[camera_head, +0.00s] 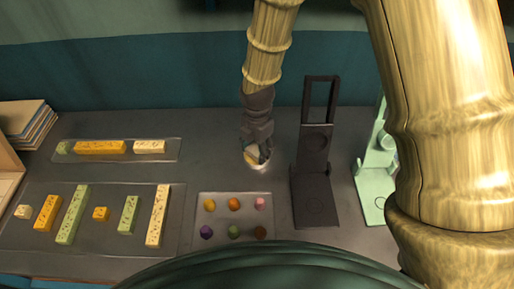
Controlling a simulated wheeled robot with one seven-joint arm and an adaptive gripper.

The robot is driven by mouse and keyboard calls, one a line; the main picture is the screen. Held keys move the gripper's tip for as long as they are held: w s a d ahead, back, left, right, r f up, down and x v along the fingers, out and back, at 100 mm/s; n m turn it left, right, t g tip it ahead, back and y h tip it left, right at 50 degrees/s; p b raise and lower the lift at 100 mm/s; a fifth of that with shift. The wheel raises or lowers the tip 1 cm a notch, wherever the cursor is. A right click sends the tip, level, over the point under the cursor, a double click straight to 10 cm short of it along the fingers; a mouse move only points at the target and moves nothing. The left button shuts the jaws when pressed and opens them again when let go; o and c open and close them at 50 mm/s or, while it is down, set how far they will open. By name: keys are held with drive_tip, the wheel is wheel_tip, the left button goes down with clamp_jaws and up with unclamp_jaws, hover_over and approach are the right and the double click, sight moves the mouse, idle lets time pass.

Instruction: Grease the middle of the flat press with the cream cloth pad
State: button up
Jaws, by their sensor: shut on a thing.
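My gripper (258,155) points down at the back middle of the table. It is shut on what looks like the cream cloth pad (250,157), mostly hidden by the fingers. The pad is low at a small pale round dish (258,167); I cannot tell whether they touch. To the right stands a dark grey press (316,190) with its lid and loop handle raised and a round mark on its base. A mint green press (374,205) stands farther right, partly hidden by my arm. I cannot tell for sure which is the flat press.
A tray (236,218) with several small coloured pieces lies in front of my gripper. Two clear trays (172,157) (98,238) with coloured bars lie at left. Stacked boards (28,122) are at the far left. A narrow bare strip separates my gripper from the dark press.

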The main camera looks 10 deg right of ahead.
sight(257, 148)
drive_tip(key=shift+s, duration=0.1)
drive_tip(key=shift+r+p, duration=3.15)
drive_tip(key=shift+r, duration=0.35)
